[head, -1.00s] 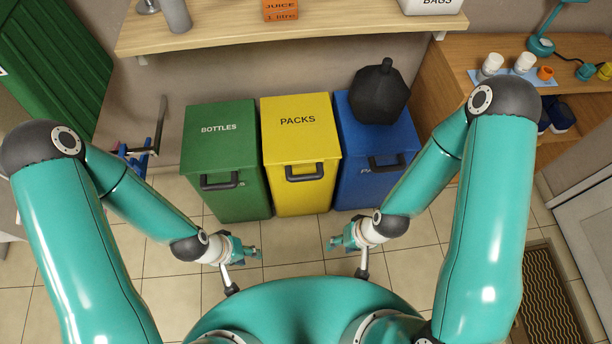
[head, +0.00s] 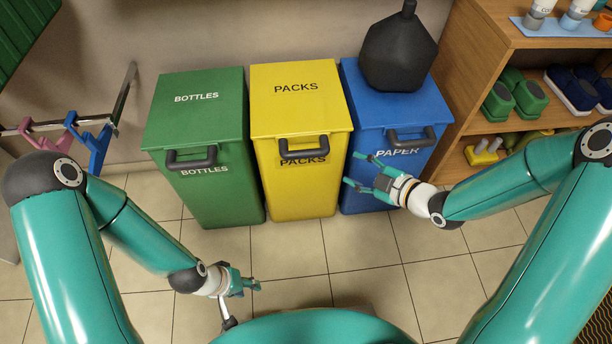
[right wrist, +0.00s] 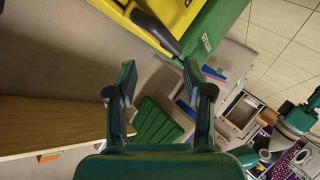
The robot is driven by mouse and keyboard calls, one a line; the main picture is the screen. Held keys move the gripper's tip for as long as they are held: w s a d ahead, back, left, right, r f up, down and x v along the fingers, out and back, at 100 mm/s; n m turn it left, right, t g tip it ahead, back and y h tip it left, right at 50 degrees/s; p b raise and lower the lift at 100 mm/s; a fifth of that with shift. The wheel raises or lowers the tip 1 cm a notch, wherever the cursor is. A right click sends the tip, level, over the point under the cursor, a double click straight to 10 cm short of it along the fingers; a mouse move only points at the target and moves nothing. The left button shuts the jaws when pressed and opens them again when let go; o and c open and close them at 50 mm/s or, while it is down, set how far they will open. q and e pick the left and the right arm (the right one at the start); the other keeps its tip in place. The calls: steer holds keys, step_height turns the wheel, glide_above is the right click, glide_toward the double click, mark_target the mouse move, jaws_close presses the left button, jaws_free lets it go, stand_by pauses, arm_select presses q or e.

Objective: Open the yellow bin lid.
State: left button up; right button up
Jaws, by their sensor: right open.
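The yellow bin (head: 300,185) stands between the green and blue bins, marked PACKS. Its yellow lid (head: 292,108) lies flat and shut, with a dark handle (head: 303,149) at the front edge. My right gripper (head: 359,170) is open and empty, to the right of the handle and apart from it, in front of the blue bin. In the right wrist view its two fingers (right wrist: 157,80) are spread, and part of the yellow bin (right wrist: 120,38) shows beyond them with a dark handle. My left gripper (head: 247,286) is low over the floor, far from the bins; its finger opening is unclear.
The green BOTTLES bin (head: 205,115) stands left and the blue PAPER bin (head: 418,108) right, both lids shut. A black faceted object (head: 398,55) sits on the blue lid. A wooden shelf (head: 475,60) with shoes is at right. Tiled floor (head: 290,250) in front is clear.

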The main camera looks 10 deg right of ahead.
mark_target(311, 157)
arm_select(q)
step_height(311, 157, down, 17)
steer(key=b, duration=1.4)
arm_select(e)
steer(key=w+a+f+n+y, duration=0.1)
steer(key=w+a+f+n, duration=0.1)
steer(key=w+a+n, duration=0.1)
steer(key=w+a+f+n+y, duration=0.1)
steer(key=w+a+n, duration=0.2)
steer(key=w+a, duration=0.1)
steer(key=w+a+f+n+y, duration=0.1)
steer(key=w+a+f+n, duration=0.1)
steer(key=w+a+n, duration=0.1)
steer(key=shift+w+a+f+n+t+y, duration=0.2)
steer(key=shift+a+f+n+t+y, duration=0.15)
steer(key=shift+a+n, duration=0.2)
jaws_close()
